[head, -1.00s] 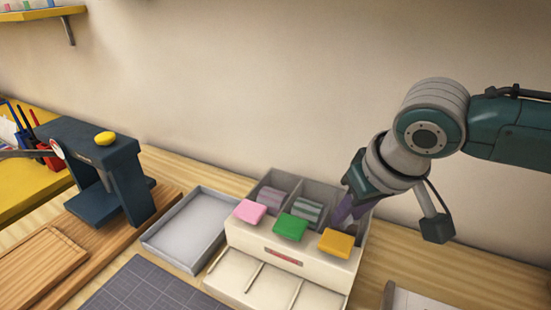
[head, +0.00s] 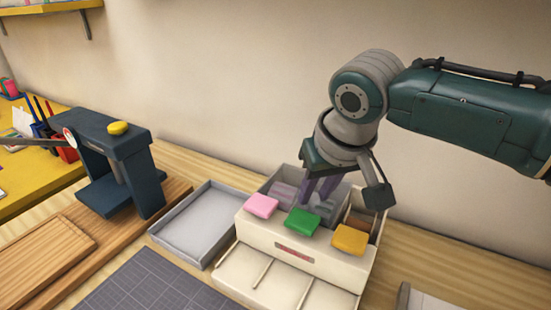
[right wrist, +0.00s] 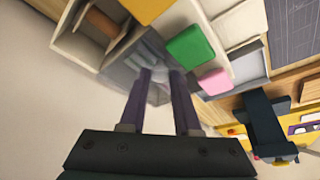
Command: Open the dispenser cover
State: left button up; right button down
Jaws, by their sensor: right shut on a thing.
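The cream dispenser (head: 308,262) stands on the table with pink (head: 261,206), green (head: 302,222) and yellow (head: 350,239) blocks along its front top edge. A smoky, see-through cover (head: 281,196) appears to lie over its left and middle compartments, blurring what is inside. The right compartment is uncovered and holds a brown piece (head: 358,222). My right gripper (head: 318,196) points down over the middle compartment, shut on what looks like the cover. In the right wrist view, my right gripper's purple fingers (right wrist: 160,76) reach the grey cover (right wrist: 150,52); the exact grip is hidden. My left gripper is out of view.
A grey tray (head: 182,248) lies left of the dispenser. A dark blue press (head: 118,170) on a wooden base stands farther left. A dark grid mat (head: 122,296) lies in front. The wall is close behind the dispenser.

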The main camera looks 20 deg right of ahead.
dwell(0.3)
jog(key=c, duration=0.9)
grip_release()
jog(key=shift+s+a+r+p, duration=0.1)
jog(key=shift+r+p, duration=0.2)
jog(key=shift+r, duration=0.2)
jog(key=p+v, duration=0.2)
jog(key=v, duration=0.7)
jog(key=shift+p, duration=0.35)
